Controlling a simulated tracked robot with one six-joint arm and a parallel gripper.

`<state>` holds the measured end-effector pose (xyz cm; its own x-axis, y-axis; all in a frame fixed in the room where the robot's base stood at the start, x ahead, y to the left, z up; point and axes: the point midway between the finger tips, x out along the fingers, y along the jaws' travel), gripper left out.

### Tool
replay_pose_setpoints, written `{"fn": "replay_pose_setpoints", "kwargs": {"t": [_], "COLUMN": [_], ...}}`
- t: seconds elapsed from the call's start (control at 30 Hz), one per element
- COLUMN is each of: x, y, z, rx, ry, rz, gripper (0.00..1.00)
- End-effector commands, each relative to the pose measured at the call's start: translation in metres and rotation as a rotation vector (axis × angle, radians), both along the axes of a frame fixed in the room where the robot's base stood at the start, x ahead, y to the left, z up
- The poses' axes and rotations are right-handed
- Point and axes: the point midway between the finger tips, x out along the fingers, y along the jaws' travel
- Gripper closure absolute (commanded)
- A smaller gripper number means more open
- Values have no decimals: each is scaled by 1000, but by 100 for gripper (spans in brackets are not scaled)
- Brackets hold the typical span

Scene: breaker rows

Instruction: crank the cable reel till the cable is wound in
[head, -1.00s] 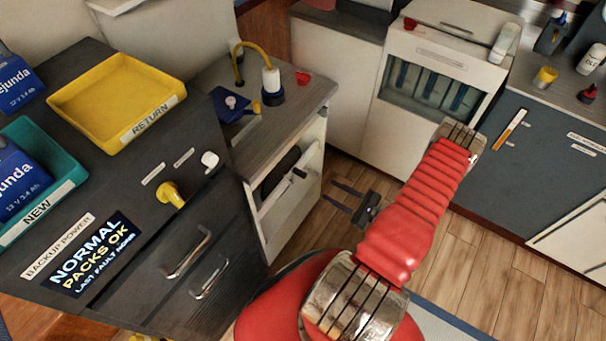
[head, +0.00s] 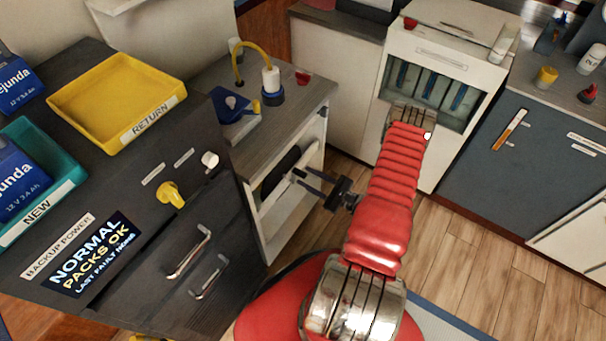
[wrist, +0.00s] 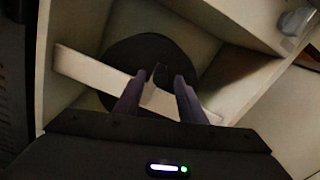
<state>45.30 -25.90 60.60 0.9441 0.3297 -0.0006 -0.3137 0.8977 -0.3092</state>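The cable reel, a black drum (head: 279,172), sits inside the open white cabinet below the grey counter. In the wrist view the drum (wrist: 135,48) is dark and round, with a pale flat crank arm (wrist: 88,70) slanting across its face. A small crank handle (wrist: 159,74) shows between my fingertips. My gripper (head: 304,178) is at the cabinet opening, by the handle end. In the wrist view its two fingers (wrist: 158,80) are apart, one each side of the handle, with no clear contact. I cannot make out the cable.
The dark backup power cabinet (head: 130,220) stands to the left, with a yellow return tray (head: 118,140) and drawer handles. The white cabinet walls (wrist: 80,35) surround the reel closely. A blue device (head: 236,118) stands on the counter above. Wooden floor (head: 470,250) is open to the right.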

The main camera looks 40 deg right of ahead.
Motion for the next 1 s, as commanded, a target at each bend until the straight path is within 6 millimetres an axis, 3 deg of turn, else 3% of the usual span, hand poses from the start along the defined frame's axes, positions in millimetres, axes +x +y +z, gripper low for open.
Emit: {"fn": "replay_pose_setpoints", "kwargs": {"t": [0.3,0.63,1.0], "x": [27,29,29], "y": [10,10,10], "z": [0,0,0], "rx": [0,1,0], "ry": [-1,0,0], "rz": [1,-1,0], "gripper": [63,63,89]}}
